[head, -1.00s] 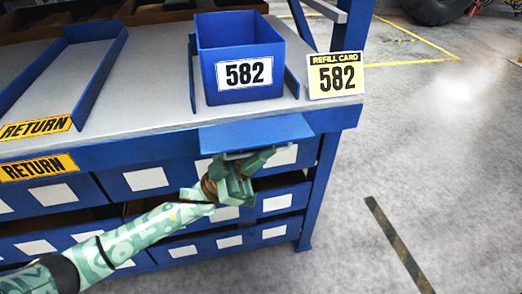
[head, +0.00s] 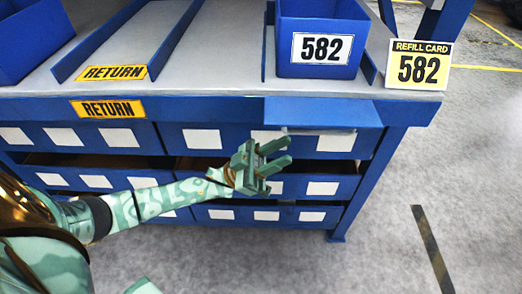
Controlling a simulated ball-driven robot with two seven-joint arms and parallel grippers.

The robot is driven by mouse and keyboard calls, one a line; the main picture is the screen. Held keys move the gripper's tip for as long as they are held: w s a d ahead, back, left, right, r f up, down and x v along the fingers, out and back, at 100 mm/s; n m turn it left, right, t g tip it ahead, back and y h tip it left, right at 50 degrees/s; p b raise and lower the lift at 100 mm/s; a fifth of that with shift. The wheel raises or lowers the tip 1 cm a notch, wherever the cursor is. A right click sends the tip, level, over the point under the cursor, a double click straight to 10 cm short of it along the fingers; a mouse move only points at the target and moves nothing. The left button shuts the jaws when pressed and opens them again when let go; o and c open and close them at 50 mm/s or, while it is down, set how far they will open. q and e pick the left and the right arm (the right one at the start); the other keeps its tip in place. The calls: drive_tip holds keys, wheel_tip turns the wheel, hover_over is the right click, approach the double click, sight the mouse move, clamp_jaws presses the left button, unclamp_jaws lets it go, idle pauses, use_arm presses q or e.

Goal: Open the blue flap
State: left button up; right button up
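The blue flap (head: 322,113) is at the bench's front edge, below the blue bin marked 582 (head: 318,63). A thin grey strip shows under its lower edge. I cannot tell its exact angle. My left gripper (head: 282,153) is below and slightly left of the flap, in front of the drawers. Its fingers point right with a gap between them, and nothing is held. It looks apart from the flap. My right gripper is not in view.
A refill card 582 (head: 419,66) stands right of the bin. Yellow RETURN labels (head: 108,109) mark the lane to the left. Rows of blue drawers with white labels (head: 267,215) fill the bench below. Open floor (head: 385,235) lies to the right.

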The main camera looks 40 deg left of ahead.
use_arm(q)
drive_tip(key=v, duration=0.6)
drive_tip(key=shift+b, duration=0.35)
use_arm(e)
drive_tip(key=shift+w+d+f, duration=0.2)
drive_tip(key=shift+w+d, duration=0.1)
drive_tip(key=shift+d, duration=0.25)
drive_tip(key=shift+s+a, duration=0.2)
